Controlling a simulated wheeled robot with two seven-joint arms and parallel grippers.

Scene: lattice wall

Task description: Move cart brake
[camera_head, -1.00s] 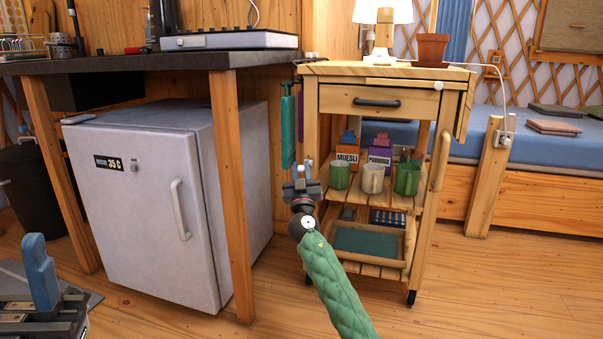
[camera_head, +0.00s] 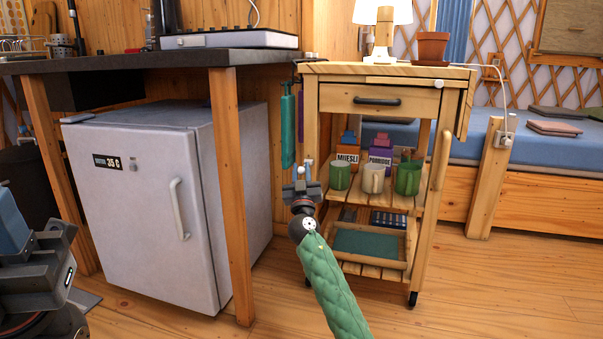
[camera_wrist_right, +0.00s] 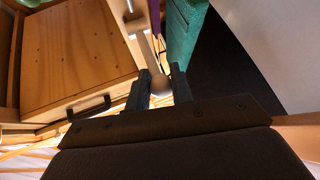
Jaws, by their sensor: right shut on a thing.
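The wooden cart (camera_head: 385,72) stands right of the fridge. At its left side is the brake lever, a pale stick with a round knob (camera_wrist_right: 159,83), seen in the right wrist view. My right gripper (camera_head: 305,180) is at the cart's lower left side and is shut on the knob end; its dark fingers (camera_wrist_right: 160,92) lie on either side of it. In the head view the gripper hides much of the lever. My left gripper (camera_head: 22,245) is partly cut off at the left edge, with its jaws unclear.
The cart carries a lamp (camera_head: 383,38), a plant pot (camera_head: 432,47), mugs (camera_head: 373,178) and food boxes (camera_head: 347,156). The white fridge (camera_head: 145,205) and a table leg (camera_head: 232,200) stand close on the left. Floor is free at the right front.

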